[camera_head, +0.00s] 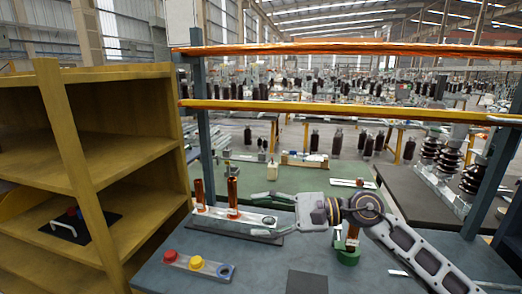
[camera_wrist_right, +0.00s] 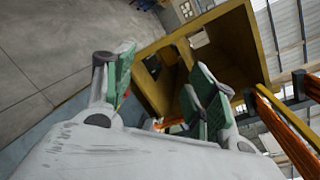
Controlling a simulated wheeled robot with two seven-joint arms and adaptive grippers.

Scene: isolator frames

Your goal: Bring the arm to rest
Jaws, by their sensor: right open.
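My right gripper (camera_head: 256,215) reaches in from the right over the blue-grey table, with its fingers pointing left. It is open, and nothing shows between its fingers. Its green-padded fingers also show spread apart in the right wrist view (camera_wrist_right: 160,85), with the wooden shelf beyond them. My right arm (camera_head: 415,255) stretches from the lower right corner across the table. My left gripper is in neither view.
Copper-coloured posts (camera_head: 232,192) stand on a grey plate just left of the gripper. A plate with red and yellow knobs (camera_head: 197,263) lies in front. A green-based part (camera_head: 348,256) is beside my arm. A yellow shelf (camera_head: 110,160) stands left; frame bars (camera_head: 330,109) cross behind.

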